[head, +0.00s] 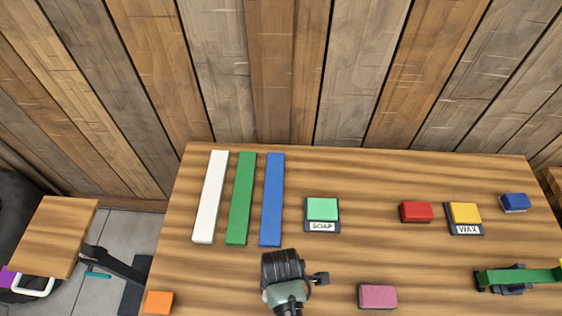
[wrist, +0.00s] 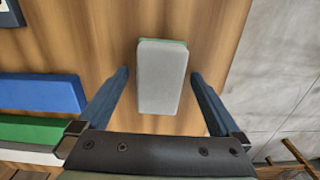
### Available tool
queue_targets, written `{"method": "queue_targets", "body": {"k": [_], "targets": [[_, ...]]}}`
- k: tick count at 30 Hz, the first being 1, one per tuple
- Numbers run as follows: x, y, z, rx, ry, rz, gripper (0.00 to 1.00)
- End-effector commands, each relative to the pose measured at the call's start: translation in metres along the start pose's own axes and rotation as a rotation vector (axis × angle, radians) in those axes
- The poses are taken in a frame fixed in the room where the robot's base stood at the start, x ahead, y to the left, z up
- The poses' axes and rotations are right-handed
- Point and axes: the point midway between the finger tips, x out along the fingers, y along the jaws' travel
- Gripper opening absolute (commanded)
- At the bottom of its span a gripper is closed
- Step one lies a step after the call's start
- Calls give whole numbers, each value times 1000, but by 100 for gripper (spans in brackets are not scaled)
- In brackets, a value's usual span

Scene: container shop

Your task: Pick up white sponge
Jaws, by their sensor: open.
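The white sponge (wrist: 162,76) lies on the wooden table in the wrist view. Its top face is pale grey-white and a thin green edge shows along its far end. My gripper (wrist: 160,75) is open, with one blue finger on each side of the sponge and a visible gap to both. I cannot tell exactly how far above the table the fingertips are. In the head view my gripper (head: 284,268) is seen from above at the front of the table, and the sponge is hidden beneath it.
White (head: 210,197), green (head: 241,198) and blue (head: 272,199) bars lie left of my gripper. A soap-labelled stand (head: 322,228) is behind right; a pink block (head: 377,297) is right. The table edge (wrist: 235,60) runs beside the right finger in the wrist view.

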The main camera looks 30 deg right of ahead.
Motion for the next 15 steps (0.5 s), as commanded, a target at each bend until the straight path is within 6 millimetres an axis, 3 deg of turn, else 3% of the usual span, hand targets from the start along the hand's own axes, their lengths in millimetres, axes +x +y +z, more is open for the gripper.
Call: {"method": "queue_targets", "body": {"k": [5,15], "targets": [[0,0,0,0,0,1,96],[0,0,0,0,0,0,35]]}}
